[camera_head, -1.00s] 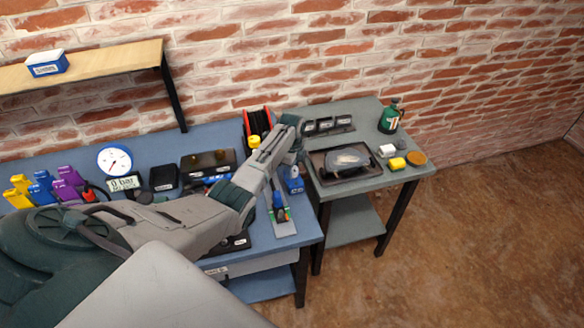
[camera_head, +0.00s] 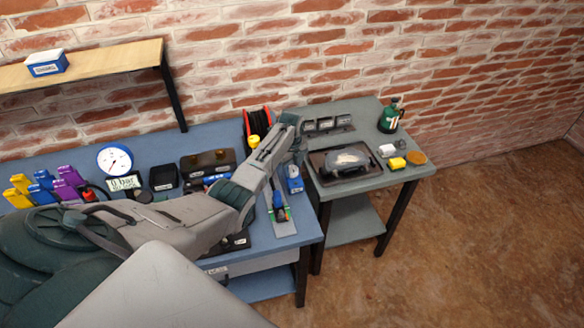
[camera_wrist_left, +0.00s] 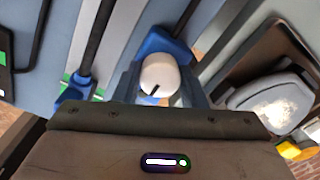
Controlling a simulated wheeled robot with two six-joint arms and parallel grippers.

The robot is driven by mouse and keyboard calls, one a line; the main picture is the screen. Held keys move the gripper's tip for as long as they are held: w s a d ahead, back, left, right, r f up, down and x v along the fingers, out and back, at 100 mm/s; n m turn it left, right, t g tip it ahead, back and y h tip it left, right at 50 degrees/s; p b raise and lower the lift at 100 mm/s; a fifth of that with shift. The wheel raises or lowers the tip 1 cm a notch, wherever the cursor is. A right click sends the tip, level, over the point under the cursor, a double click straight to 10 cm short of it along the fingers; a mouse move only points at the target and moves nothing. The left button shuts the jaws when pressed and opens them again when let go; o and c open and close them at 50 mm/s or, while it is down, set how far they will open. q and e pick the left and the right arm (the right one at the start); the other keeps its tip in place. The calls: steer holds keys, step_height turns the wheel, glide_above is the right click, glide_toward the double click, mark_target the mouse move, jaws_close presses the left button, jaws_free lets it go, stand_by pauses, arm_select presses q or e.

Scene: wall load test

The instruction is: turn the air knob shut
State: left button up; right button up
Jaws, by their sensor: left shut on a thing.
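The air knob (camera_wrist_left: 158,72) is a white round cap with a black pointer mark. It sits between the fingers of my left gripper (camera_wrist_left: 158,88) in the left wrist view. The gripper is shut on it, and blue parts show around and behind it. In the head view my left arm reaches across the blue bench, with its wrist over the bench's right end. A blue device (camera_head: 293,180) with a white face stands just below that wrist. The wrist hides the fingertips and knob there. My right gripper is not in view.
A round gauge (camera_head: 114,159) stands above a display reading 0 bar (camera_head: 124,183). Coloured clamps (camera_head: 45,184) stand at left. A grey side table (camera_head: 366,186) at right holds a dark tray (camera_head: 322,172) and a green bottle (camera_head: 390,118). Floor at right is clear.

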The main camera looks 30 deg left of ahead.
mark_target(291, 169)
arm_select(q)
steer(key=shift+w+r, duration=0.1)
steer(key=o, duration=1)
steer(key=shift+s+r+b, duration=0.2)
steer(key=shift+r+b, duration=1.2)
steer(key=shift+r, duration=4)
steer(key=shift+a, duration=0.1)
